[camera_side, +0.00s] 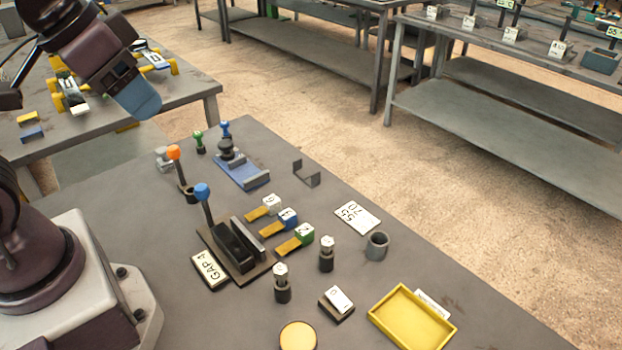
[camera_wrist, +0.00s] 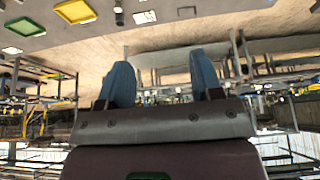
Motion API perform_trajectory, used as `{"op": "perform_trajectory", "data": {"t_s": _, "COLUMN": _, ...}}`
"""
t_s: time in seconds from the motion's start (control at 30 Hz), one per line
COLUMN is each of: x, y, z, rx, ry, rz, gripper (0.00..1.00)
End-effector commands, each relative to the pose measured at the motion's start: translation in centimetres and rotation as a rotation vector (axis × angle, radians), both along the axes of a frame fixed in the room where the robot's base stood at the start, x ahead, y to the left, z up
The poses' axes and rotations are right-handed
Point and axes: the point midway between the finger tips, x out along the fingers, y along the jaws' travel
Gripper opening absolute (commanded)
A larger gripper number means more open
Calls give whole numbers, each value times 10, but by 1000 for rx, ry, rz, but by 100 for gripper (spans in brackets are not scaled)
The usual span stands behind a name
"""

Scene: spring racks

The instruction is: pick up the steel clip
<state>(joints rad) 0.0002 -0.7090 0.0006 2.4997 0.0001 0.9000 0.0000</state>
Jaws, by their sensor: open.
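The steel clip (camera_side: 306,178) is a small dark grey U-shaped bracket. It stands open side up on the grey table, right of the blue plate in the side view. In the wrist view a small dark shape at the top edge (camera_wrist: 186,11) looks like it, too small to be sure. My gripper (camera_side: 142,100) hangs high at the upper left of the side view, well away from the clip. In the wrist view its two blue fingers (camera_wrist: 162,62) are apart with nothing between them.
A blue plate (camera_side: 236,170) with a black knob stands left of the clip. Orange- and blue-topped levers (camera_side: 203,193) rise nearer my base. Numbered blocks (camera_side: 287,217), a white card (camera_side: 357,216), a grey cup (camera_side: 377,246) and a yellow tray (camera_side: 412,316) lie in front. Bare table surrounds the clip.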

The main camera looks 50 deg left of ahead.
Motion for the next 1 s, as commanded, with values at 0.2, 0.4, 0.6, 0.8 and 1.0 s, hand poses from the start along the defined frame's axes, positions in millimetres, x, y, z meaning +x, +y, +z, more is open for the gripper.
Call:
{"op": "perform_trajectory", "data": {"t_s": 0.2, "x": 38, "y": 4, "z": -25, "rx": -20, "ry": 187, "rz": 25, "gripper": 60}}
{"op": "perform_trajectory", "data": {"t_s": 0.4, "x": 102, "y": 12, "z": -47, "rx": -74, "ry": 318, "rz": 167, "gripper": 60}}
{"op": "perform_trajectory", "data": {"t_s": 0.6, "x": 169, "y": 24, "z": -90, "rx": -126, "ry": 418, "rz": 409, "gripper": 60}}
{"op": "perform_trajectory", "data": {"t_s": 0.8, "x": 231, "y": 38, "z": -151, "rx": -161, "ry": 482, "rz": 714, "gripper": 60}}
{"op": "perform_trajectory", "data": {"t_s": 1.0, "x": 277, "y": 48, "z": -208, "rx": -194, "ry": 480, "rz": 1033, "gripper": 60}}
